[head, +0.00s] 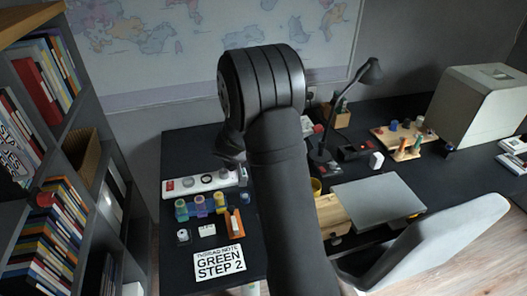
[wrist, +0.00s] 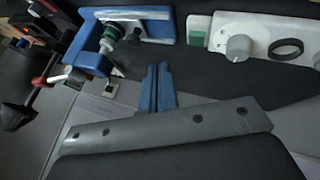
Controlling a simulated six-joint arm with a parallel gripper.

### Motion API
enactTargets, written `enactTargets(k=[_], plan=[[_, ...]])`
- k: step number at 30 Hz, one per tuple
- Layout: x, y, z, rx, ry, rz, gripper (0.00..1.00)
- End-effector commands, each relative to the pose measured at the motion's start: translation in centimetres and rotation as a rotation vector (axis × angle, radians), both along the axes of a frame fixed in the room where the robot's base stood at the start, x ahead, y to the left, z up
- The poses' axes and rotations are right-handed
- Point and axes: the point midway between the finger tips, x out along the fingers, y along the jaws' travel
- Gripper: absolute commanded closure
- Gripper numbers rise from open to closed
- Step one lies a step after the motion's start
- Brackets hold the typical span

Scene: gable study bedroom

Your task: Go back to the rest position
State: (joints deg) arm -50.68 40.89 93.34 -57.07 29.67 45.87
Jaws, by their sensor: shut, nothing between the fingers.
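My arm fills the middle of the head view, raised over the dark desk (head: 180,147). My gripper (wrist: 158,68) shows in the wrist view as two narrow blue fingers side by side, shut with nothing between them. Near the fingertips lies a blue frame (wrist: 90,60) with a green and black cylinder on it. A white panel (wrist: 285,20) with a grey knob, a black ring and a green switch is to the right of the fingers. In the head view, a dark part of my gripper end shows left of the arm, but its fingertips cannot be made out.
A bookshelf (head: 85,60) stands at the left. A white panel (head: 178,194), coloured holders (head: 200,204) and a printed card (head: 219,262) lie on the desk's left. A lamp (head: 371,72), laptop (head: 378,198), large pale box (head: 480,105) and chair (head: 430,240) are to the right.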

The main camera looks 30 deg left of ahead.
Motion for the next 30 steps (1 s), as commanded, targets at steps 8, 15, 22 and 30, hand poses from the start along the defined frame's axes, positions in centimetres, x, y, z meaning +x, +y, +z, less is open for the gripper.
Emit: enactTargets(k=[8,15,22,30], plan=[[-0.1,0.0,0.1,0.000,0.000,0.000,1.00],[0.4,0.0,-0.6,-0.002,0.001,0.000,1.00],[2.3,0.2,-3.2,-0.003,0.002,0.000,1.00],[4.9,0.5,-6.7,-0.002,0.001,0.000,1.00]])
